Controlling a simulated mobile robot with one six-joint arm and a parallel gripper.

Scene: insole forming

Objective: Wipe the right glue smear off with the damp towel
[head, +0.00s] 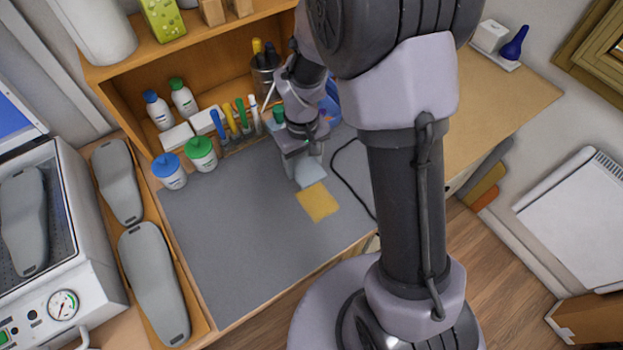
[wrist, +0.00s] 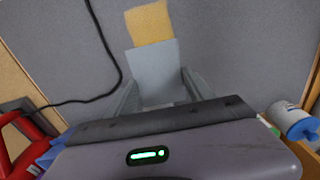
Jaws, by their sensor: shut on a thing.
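My gripper (head: 303,158) points down over the grey mat, near its right back part. It is shut on a pale blue-grey sheet, which looks like the damp towel (head: 311,174). In the wrist view the towel (wrist: 154,66) sticks out from between the two fingers (wrist: 160,88). A flat yellow patch (head: 318,202) lies on the mat just in front of the towel. The wrist view shows the yellow patch (wrist: 150,23) meeting the towel's edge. I cannot tell whether it is glue or a separate piece. No clear glue smear shows elsewhere on the mat.
The grey mat (head: 240,245) is clear to the left and front. A black cable (head: 345,170) curves just right of the towel. Blue-lidded (head: 170,172) and green-lidded (head: 201,153) jars stand at the back left. Grey insole forms (head: 152,275) lie left of the mat.

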